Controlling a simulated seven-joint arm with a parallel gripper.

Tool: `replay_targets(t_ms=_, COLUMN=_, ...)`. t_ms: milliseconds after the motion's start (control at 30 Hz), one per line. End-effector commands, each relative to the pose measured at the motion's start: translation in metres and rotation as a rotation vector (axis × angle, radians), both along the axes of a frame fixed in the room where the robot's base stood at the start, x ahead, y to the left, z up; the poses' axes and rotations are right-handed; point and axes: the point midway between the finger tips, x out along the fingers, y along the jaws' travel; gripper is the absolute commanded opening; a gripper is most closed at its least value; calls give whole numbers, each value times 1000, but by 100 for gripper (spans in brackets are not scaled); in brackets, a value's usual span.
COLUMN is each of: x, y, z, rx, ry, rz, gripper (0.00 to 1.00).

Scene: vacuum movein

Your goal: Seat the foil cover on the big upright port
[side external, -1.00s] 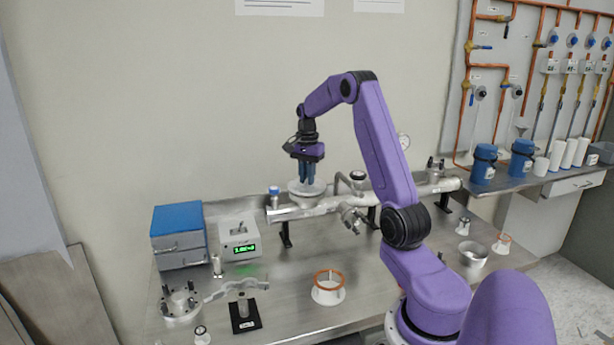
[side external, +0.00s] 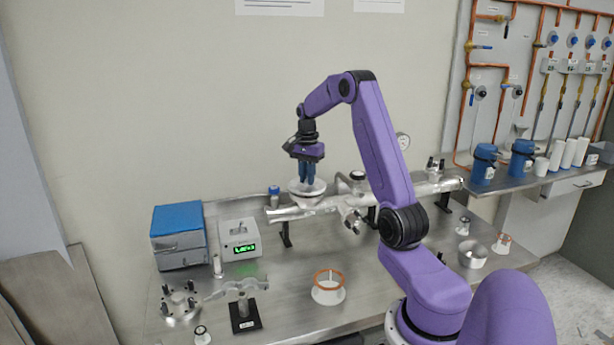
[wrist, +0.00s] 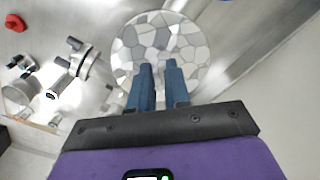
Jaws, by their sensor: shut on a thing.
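The foil cover (wrist: 186,36) is a pale round disc with a crinkled, cell-like pattern, below my fingertips in the wrist view. In the side view it is a whitish disc (side external: 294,186) over the big upright port (side external: 303,202) on the steel manifold. My gripper (side external: 306,182) points straight down above the port, its blue fingers a small gap apart and shut on the foil cover. The fingers also show in the wrist view (wrist: 158,66). The cover hides the port's mouth, and I cannot tell whether they touch all around.
The manifold tube (side external: 430,188) runs left to right on stands, with a blue-capped fitting (side external: 274,191) left of the port. A gauge controller (side external: 239,240) and a blue-topped box (side external: 178,234) stand to the left.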

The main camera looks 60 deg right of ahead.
Motion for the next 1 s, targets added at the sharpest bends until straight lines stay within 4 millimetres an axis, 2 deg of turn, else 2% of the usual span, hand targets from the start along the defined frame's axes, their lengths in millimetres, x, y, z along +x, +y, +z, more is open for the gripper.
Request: replay_targets(t_ms=1000, x=0, y=0, z=-9, rx=0, ry=1, rz=0, gripper=0)
